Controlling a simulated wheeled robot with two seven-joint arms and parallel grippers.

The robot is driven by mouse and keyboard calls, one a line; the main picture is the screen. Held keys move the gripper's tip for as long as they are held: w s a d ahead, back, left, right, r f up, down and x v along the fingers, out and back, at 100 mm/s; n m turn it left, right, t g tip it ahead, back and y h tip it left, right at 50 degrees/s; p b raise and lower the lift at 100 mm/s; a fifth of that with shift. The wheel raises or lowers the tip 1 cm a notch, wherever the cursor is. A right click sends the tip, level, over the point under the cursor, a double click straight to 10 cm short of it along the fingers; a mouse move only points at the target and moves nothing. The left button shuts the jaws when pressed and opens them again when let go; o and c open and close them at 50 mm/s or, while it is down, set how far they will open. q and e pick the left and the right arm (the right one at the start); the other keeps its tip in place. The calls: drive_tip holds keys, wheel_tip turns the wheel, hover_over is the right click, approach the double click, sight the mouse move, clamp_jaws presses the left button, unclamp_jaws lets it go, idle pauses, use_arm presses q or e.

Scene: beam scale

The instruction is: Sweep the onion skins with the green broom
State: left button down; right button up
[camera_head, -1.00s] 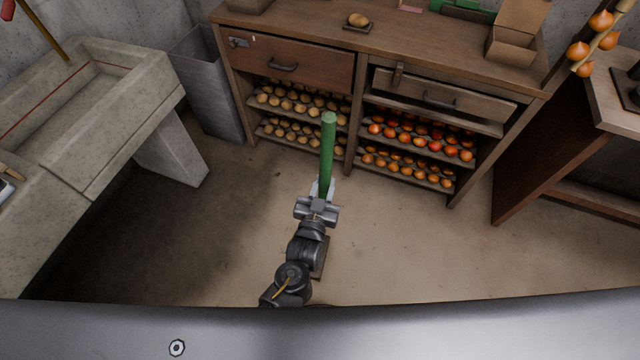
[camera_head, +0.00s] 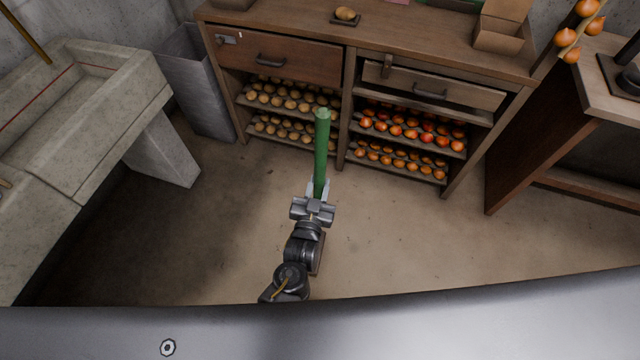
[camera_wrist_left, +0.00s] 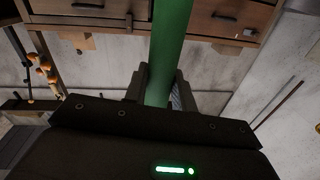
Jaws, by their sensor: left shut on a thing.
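The green broom's handle (camera_head: 321,150) stands up in the middle of the head view, its top end in front of the shelves. My left gripper (camera_head: 318,190) is shut on the handle near its lower visible part. In the left wrist view the green handle (camera_wrist_left: 170,45) passes between the fingers of the left gripper (camera_wrist_left: 160,85). The broom's head is hidden. I make out no onion skins on the floor. My right gripper is in neither view.
A wooden cabinet (camera_head: 290,30) with drawers and shelves of potatoes (camera_head: 290,97) and onions (camera_head: 410,130) stands ahead. A stone sink (camera_head: 70,130) and grey bin (camera_head: 195,80) are at left, a wooden table (camera_head: 590,90) at right. The floor (camera_head: 400,225) between is open.

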use_arm(q)
drive_tip(key=w+a+r+p, duration=0.1)
drive_tip(key=w+a+p, duration=0.1)
drive_tip(key=a, duration=1)
drive_tip(key=w+a+r+n+p, duration=0.1)
drive_tip(key=w+a, duration=0.4)
drive_tip(key=a, duration=0.7)
drive_tip(key=shift+w+r+p, duration=0.2)
drive_tip(key=shift+w+p, duration=0.05)
drive_tip(key=shift+p, duration=0.15)
drive_tip(key=shift+a, duration=0.1)
drive_tip(key=shift+r+p, duration=2.35)
drive_tip(key=shift+r, duration=0.2)
